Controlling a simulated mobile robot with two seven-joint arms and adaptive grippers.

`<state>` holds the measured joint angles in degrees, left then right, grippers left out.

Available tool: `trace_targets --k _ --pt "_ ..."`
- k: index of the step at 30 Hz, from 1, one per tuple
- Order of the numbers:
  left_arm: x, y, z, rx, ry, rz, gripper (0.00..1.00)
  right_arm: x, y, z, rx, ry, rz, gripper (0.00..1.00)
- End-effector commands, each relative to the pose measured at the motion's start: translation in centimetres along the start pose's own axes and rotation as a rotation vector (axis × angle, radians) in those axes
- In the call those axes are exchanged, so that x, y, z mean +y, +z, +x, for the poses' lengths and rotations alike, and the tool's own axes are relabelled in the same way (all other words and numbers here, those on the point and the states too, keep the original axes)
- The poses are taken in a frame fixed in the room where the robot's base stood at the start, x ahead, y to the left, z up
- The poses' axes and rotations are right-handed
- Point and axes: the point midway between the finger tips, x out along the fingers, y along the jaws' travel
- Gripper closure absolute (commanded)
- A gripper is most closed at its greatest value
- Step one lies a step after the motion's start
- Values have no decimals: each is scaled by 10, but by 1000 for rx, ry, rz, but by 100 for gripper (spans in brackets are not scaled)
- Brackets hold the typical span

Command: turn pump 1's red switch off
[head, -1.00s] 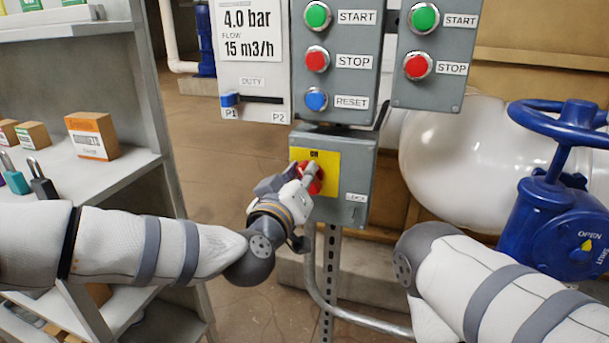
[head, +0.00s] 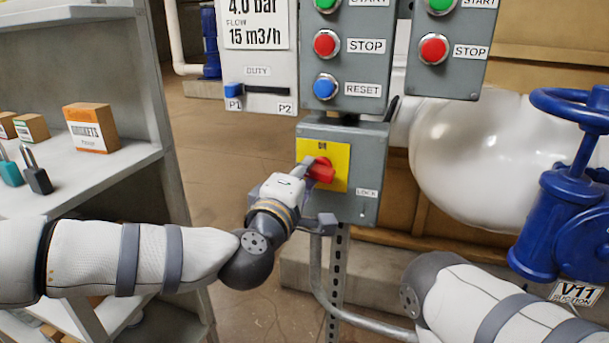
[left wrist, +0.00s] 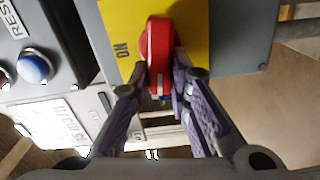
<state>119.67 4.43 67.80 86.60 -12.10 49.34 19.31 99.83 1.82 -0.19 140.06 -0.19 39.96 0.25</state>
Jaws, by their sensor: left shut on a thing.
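The red switch (head: 322,170) sits on a yellow plate (head: 340,153) on the front of a grey box (head: 365,150) below the pump panels. My left gripper (head: 305,170) reaches it from the lower left. In the left wrist view the two fingers (left wrist: 160,92) are shut on the sides of the red handle (left wrist: 159,45). There the handle lies roughly at right angles to the direction of the ON mark (left wrist: 121,49). In the head view the fingers partly hide the switch. My right forearm is at the lower right; its gripper is out of view.
Green, red and blue push buttons, including RESET (head: 326,87), are above the box. A DUTY slider (head: 234,90) stands at P1. A shelf (head: 110,175) with boxes and padlocks is at the left. A blue valve (head: 560,200) and pipe are at the right.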

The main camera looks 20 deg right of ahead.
Motion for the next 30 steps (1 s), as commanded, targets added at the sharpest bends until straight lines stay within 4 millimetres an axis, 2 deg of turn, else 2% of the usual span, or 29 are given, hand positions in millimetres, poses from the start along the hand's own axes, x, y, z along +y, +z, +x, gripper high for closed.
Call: trace_targets --k 12,28,29,30 --pt "-4 0 0 -1 -1 -160 100 0 2 9 -18 1 -1 60" --pt "-3 1 0 -1 -1 -179 100 0 2 10 -19 1 -1 60" --pt "-3 1 0 -1 -1 -179 78 0 2 10 -19 1 -1 60" --pt "-3 1 0 -1 -1 -179 69 0 2 10 -19 1 -1 60"
